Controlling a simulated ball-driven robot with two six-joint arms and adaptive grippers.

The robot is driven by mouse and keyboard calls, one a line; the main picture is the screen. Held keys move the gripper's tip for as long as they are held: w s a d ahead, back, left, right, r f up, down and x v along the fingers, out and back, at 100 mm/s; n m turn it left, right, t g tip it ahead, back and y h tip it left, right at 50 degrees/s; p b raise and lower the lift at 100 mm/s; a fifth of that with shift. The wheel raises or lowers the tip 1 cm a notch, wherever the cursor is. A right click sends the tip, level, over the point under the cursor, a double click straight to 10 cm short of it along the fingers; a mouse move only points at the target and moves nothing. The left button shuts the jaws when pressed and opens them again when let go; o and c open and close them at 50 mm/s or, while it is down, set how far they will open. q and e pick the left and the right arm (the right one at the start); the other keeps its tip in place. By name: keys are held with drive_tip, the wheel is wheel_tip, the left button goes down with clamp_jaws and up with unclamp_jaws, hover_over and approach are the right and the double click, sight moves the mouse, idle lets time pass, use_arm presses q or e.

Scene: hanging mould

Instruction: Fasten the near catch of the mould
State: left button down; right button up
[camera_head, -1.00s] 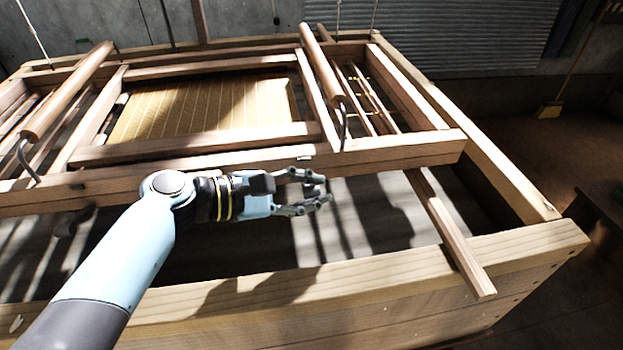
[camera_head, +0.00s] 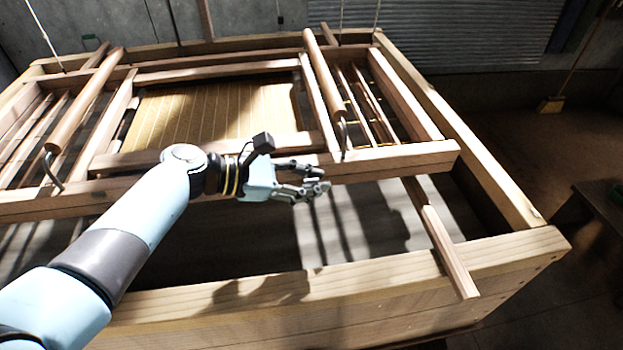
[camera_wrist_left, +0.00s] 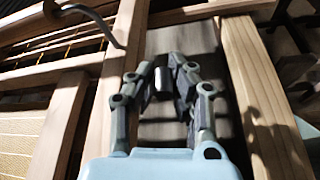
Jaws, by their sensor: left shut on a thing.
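The hanging mould is a wooden frame (camera_head: 400,160) around a ribbed yellow screen (camera_head: 210,112), slung over a large wooden vat. My left gripper (camera_head: 322,182) is at the near beam of the mould, right of the middle. In the left wrist view its fingers (camera_wrist_left: 162,68) are drawn together beside the beam (camera_wrist_left: 100,130). A small pale piece, which looks like the near catch (camera_wrist_left: 163,80), shows between them. The fingers hide most of it, so I cannot tell its position on the beam. My right gripper is not in view.
The vat's thick near rim (camera_head: 340,285) runs below my left arm. A loose-looking wooden bar (camera_head: 448,250) slopes across the rim at the right. Rollers with metal hooks (camera_head: 325,80) lie over the mould. Dark open room lies right of the vat.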

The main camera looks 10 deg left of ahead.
use_arm(q)
drive_tip(key=shift+s+f, duration=0.15)
drive_tip(key=c, duration=1.2)
unclamp_jaws()
drive_tip(key=shift+a, duration=0.1)
drive_tip(key=v, duration=1.2)
